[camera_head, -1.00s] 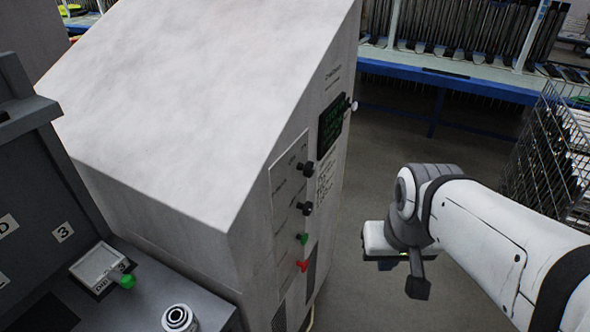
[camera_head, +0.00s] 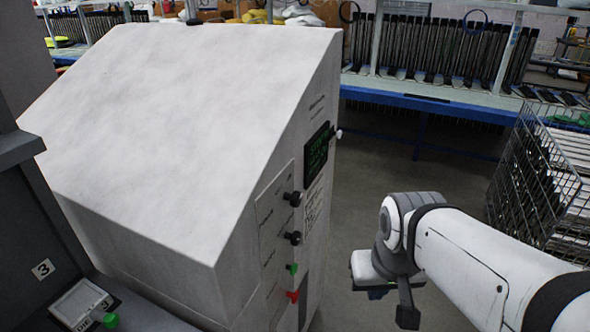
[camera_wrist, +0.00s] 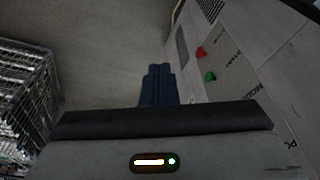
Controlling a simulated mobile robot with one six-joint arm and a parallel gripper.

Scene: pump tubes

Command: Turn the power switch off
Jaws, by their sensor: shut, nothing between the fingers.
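The white cabinet (camera_head: 190,130) has a control panel (camera_head: 272,235) on its right-facing side. The panel carries a black upper knob (camera_head: 293,199), a black lower knob (camera_head: 293,237), a green control (camera_head: 292,268) and a red control (camera_head: 292,296). I cannot read which one is the power switch. The wrist view shows the red control (camera_wrist: 201,52) and the green control (camera_wrist: 210,77) to the right of my gripper. My gripper (camera_wrist: 160,68) is shut and empty, its blue fingers side by side, apart from the panel. In the head view my wrist hangs right of the cabinet.
A dark display (camera_head: 318,150) sits above the knobs, with a small white knob (camera_head: 338,134) beside it. A wire rack (camera_head: 530,180) stands at the right. A blue-edged bench (camera_head: 430,103) runs along the back. Grey floor is clear between cabinet and rack.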

